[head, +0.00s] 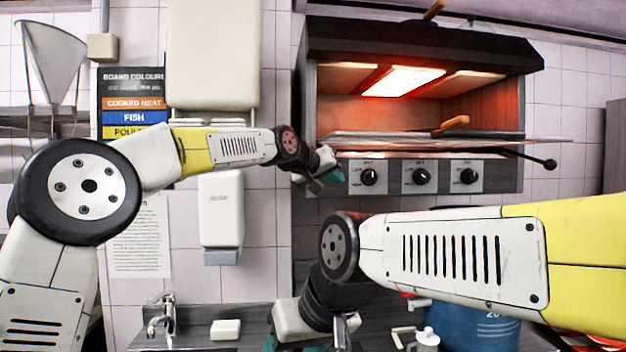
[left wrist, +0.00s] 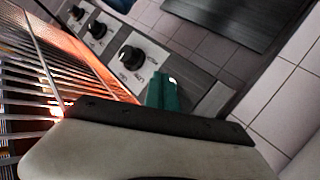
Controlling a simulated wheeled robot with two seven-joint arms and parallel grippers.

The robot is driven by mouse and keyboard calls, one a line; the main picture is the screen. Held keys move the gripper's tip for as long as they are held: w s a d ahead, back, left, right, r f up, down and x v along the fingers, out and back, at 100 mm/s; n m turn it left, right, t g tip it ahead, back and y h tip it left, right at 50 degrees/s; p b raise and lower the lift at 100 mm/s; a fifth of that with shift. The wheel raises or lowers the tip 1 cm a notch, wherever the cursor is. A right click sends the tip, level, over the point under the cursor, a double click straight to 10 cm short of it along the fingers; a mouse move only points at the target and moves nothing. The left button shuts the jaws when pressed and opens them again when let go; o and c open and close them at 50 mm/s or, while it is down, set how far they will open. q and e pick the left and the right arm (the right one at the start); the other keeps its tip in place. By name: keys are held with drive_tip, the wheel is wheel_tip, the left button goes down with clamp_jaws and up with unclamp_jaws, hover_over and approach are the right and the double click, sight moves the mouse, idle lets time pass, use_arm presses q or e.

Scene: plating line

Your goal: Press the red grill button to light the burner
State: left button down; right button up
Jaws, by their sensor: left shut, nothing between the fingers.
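The grill (head: 420,110) is mounted on the tiled wall, with a bright glowing panel and orange-red light inside. Its front control panel (head: 400,188) carries three black knobs (head: 421,177), which also show in the left wrist view (left wrist: 130,55). My left gripper (head: 331,179) is shut and empty, with its green fingertips at the left end of the panel, left of the knobs. In the left wrist view the green tip (left wrist: 162,94) overlaps the panel; contact cannot be told. No red button can be made out. My right gripper (head: 318,344) is low at the bottom edge, partly cut off.
A rack (head: 350,137) juts out below the grill opening, with a black-knobbed handle (head: 549,163) at right. A white dispenser (head: 221,210) hangs left of the grill. A tap (head: 160,318) and a blue drum (head: 470,325) are below.

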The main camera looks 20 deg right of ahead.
use_arm(q)
drive_tip(key=shift+s+a, duration=0.2)
drive_tip(key=shift+s, duration=0.6)
drive_tip(key=shift+s, duration=0.1)
drive_tip(key=shift+s+a, duration=0.2)
drive_tip(key=shift+s, duration=0.55)
drive_tip(key=shift+s+a, duration=0.2)
drive_tip(key=shift+s, duration=0.6)
drive_tip(key=shift+s+a, duration=0.2)
drive_tip(key=shift+s, duration=0.55)
